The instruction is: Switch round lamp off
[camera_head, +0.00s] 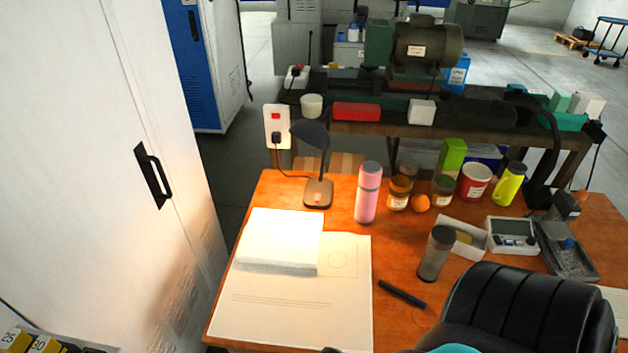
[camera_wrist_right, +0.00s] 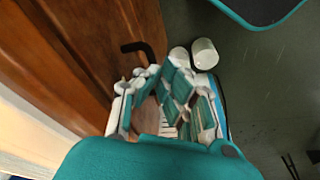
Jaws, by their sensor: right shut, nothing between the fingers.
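A dark desk lamp with a round shade (camera_head: 310,133) and a thin stem stands on its base (camera_head: 318,194) at the back left of the wooden desk. Warm light falls on the desk and paper around it, so it appears lit. Its cable runs to a white wall socket plate (camera_head: 284,112) with a red switch (camera_head: 276,116) and a black plug. My right gripper (camera_wrist_right: 165,95) shows in the right wrist view, shut and empty, near a brown wooden surface (camera_wrist_right: 75,50) and well away from the lamp. My left gripper is not in view.
A book (camera_head: 280,238) and a paper sheet (camera_head: 300,310) lie before the lamp. A pink bottle (camera_head: 368,195) stands close to its right, with jars and a mug (camera_head: 474,182) beyond. A black chair (camera_head: 525,310) blocks the front right. A white cabinet (camera_head: 90,150) stands left.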

